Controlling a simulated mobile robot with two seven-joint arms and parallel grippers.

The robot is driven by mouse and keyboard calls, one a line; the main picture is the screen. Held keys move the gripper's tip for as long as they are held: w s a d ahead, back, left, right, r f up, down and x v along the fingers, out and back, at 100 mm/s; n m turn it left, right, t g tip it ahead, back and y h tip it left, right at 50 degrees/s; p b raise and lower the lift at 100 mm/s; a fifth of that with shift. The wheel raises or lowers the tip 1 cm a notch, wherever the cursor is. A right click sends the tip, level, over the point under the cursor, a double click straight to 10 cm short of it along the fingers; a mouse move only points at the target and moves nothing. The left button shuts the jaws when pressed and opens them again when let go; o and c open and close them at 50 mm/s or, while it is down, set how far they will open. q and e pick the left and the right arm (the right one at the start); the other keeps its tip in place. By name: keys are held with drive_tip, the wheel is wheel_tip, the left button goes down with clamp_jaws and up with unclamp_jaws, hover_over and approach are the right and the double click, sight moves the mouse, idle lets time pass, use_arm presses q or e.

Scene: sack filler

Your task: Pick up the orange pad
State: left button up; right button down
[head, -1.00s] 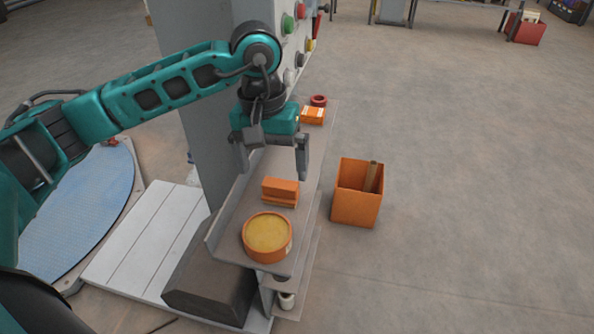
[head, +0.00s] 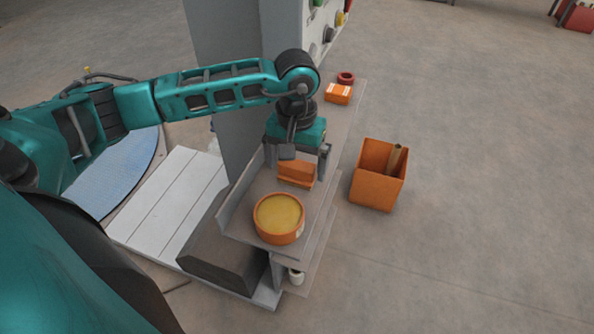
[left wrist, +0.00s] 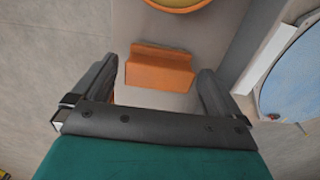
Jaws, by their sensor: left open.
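The orange pad (head: 297,173) lies on the narrow grey shelf (head: 262,184), just behind a round orange tub. It looks like a block with a stepped, thinner lower edge. My left gripper (head: 297,172) is open over the pad, with one finger to each side of it in the head view. In the left wrist view the pad (left wrist: 159,69) shows between the two open fingers (left wrist: 158,85), a little ahead of the palm; the fingers do not appear to touch it. My right gripper is not in view.
The round orange tub (head: 279,218) with yellow contents stands in front of the pad. An orange-and-white box (head: 338,94) and a red ring (head: 346,78) sit farther back on the shelf. An orange bin (head: 376,189) stands on the floor to the right. A grey column rises behind.

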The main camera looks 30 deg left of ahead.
sight(297, 164)
use_arm(q)
drive_tip(key=shift+w+f, duration=0.15)
drive_tip(key=shift+f, duration=1.4)
drive_tip(key=shift+c, duration=0.3)
drive_tip(key=c, duration=0.9)
drive_tip(key=shift+c, duration=0.2)
drive_tip(key=shift+r, duration=0.1)
wheel_tip(297, 164, up, 20)
